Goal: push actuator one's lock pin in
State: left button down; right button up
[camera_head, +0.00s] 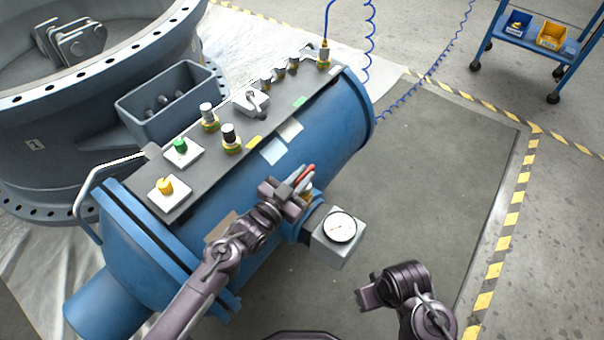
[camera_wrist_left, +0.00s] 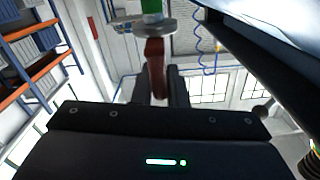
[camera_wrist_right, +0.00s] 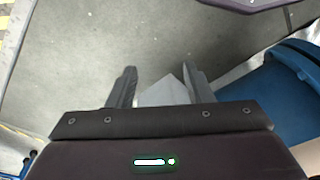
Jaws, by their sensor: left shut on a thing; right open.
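Actuator one appears to be the blue cylinder (camera_head: 330,130) with a dark top plate (camera_head: 262,112). The plate carries a yellow knob (camera_head: 165,186), a green knob (camera_head: 180,146), a black-topped knob (camera_head: 229,132) and a silver-topped knob (camera_head: 207,112). I cannot tell which part is the lock pin. My left gripper (camera_head: 302,186) is at the cylinder's near side, shut on a red handle (camera_head: 306,173). In the left wrist view the red handle (camera_wrist_left: 155,68) stands between the fingers, below a silver disc (camera_wrist_left: 154,27). My right gripper (camera_head: 364,297) is open and empty; its spread fingers show in the right wrist view (camera_wrist_right: 155,88).
A grey box with a pressure gauge (camera_head: 342,228) sits close right of my left gripper. A large grey-blue valve body (camera_head: 60,150) stands at left. A blue coiled hose (camera_head: 368,40) rises behind. A blue cart (camera_head: 545,45) stands far right.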

pick_arm(q)
jog(key=shift+a+f, duration=0.1)
jog(key=shift+f, duration=1)
pick_arm(e)
jog(key=shift+s+a+r, duration=0.1)
jog(key=shift+a+r, duration=0.05)
jog(key=shift+r, duration=0.3)
jog(key=shift+s+a+r, duration=0.1)
jog(key=shift+a+r, duration=0.05)
jog(key=shift+r, duration=0.25)
pick_arm(q)
jog(key=c, duration=1.5)
grip_release()
jog(key=shift+r, duration=0.1)
jog(key=v, duration=0.7)
jog(key=shift+s+a+p, duration=0.25)
jog(key=shift+s+p, duration=0.05)
jog(key=shift+p, duration=0.1)
pick_arm(e)
jog(key=shift+s+d+f+g, duration=0.15)
jog(key=shift+d+f+g, duration=0.15)
jog(key=shift+d, duration=0.25)
jog(key=shift+r, duration=0.2)
